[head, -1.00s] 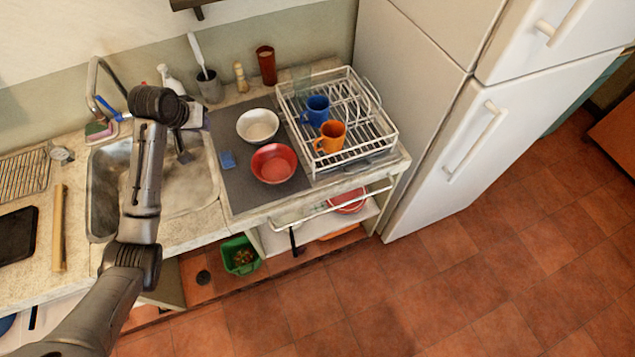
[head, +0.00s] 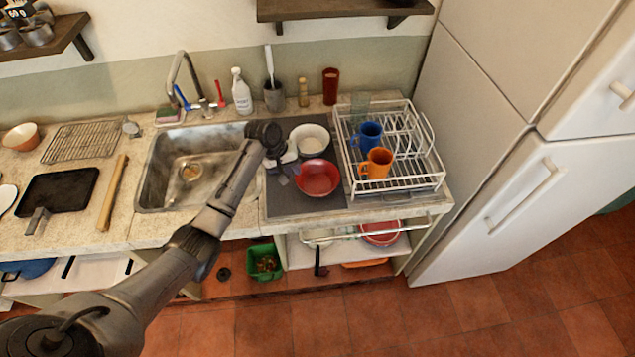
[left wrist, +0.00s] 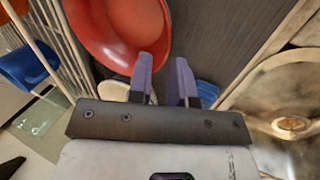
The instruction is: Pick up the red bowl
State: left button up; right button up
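The red bowl (head: 318,179) sits upright on the dark grey mat (head: 290,206), just left of the dish rack. In the left wrist view the red bowl (left wrist: 118,28) fills the upper left. My left gripper (head: 289,168) is at the bowl's left side, near its rim. In the left wrist view my left gripper (left wrist: 164,75) has its two fingers apart, with nothing seen held between them. One finger overlaps the bowl's rim in that picture; whether it touches cannot be told. My right gripper is in neither view.
A white bowl (head: 310,139) stands behind the red one. The dish rack (head: 400,182) holds a blue mug (head: 367,135) and an orange mug (head: 377,163). The sink (head: 158,165) lies left. A small blue item (left wrist: 207,92) lies by the gripper. Another red dish (head: 381,233) is below the counter.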

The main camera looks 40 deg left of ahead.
aim_at(299, 180)
pick_arm(q)
jog(key=shift+b+x, duration=0.45)
jog(key=shift+x, duration=2.6)
jog(key=shift+s+a, duration=0.1)
jog(key=shift+s, duration=0.05)
jog(key=shift+c, duration=0.3)
grip_shut()
